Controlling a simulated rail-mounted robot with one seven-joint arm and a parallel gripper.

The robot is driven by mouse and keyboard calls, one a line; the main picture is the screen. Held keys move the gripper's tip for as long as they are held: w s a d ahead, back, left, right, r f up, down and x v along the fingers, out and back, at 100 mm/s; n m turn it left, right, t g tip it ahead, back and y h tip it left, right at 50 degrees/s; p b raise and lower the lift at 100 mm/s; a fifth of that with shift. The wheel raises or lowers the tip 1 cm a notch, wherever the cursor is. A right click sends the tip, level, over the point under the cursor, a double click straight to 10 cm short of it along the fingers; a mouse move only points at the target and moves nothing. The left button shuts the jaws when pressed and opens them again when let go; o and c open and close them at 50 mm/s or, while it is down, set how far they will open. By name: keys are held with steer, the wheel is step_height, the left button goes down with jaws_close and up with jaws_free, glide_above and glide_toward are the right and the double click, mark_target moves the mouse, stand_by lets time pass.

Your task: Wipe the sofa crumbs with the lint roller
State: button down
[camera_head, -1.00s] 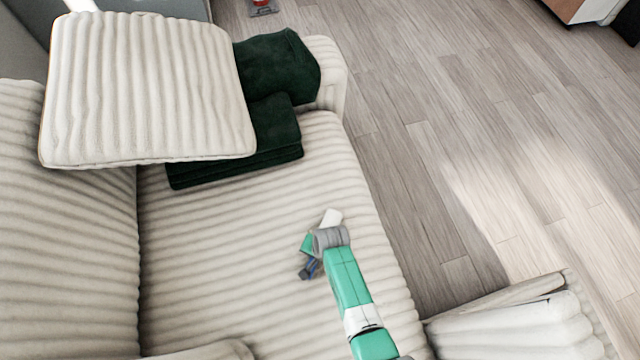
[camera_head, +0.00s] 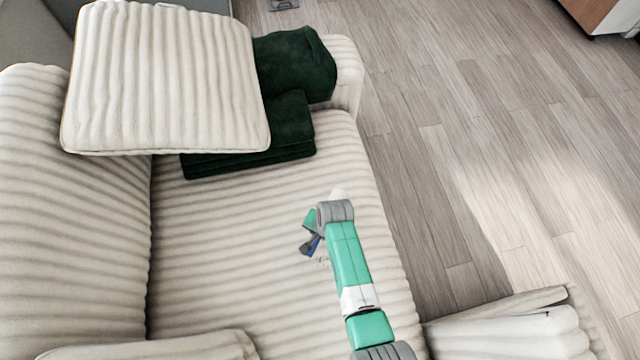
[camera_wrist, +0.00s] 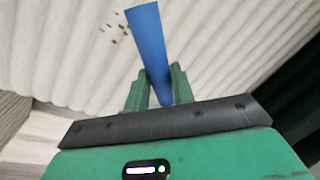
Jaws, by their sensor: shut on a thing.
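The lint roller shows its blue handle (camera_wrist: 150,45) in the wrist view. My gripper (camera_wrist: 158,82) is shut on it, with one green finger on each side. The roller's head is not visible in the wrist view. Brown crumbs (camera_wrist: 118,31) lie on the ribbed sofa seat, left of the handle's top. In the head view the sofa (camera_head: 235,255) is cream and ribbed. The roller (camera_head: 309,246) is small there, beside my arm and over the seat. Faint specks of crumbs (camera_head: 322,261) show just below it. Contact between roller and seat cannot be told.
A large cream cushion (camera_head: 165,80) and folded dark green blankets (camera_head: 255,140) occupy the far end of the sofa. A dark green cushion (camera_head: 295,65) leans beside them. The near seat is mostly clear. Wooden floor (camera_head: 450,170) lies open to the right.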

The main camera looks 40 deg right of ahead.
steer(key=shift+r+p, duration=1.1)
steer(key=shift+r, duration=0.3)
steer(key=shift+s, duration=0.1)
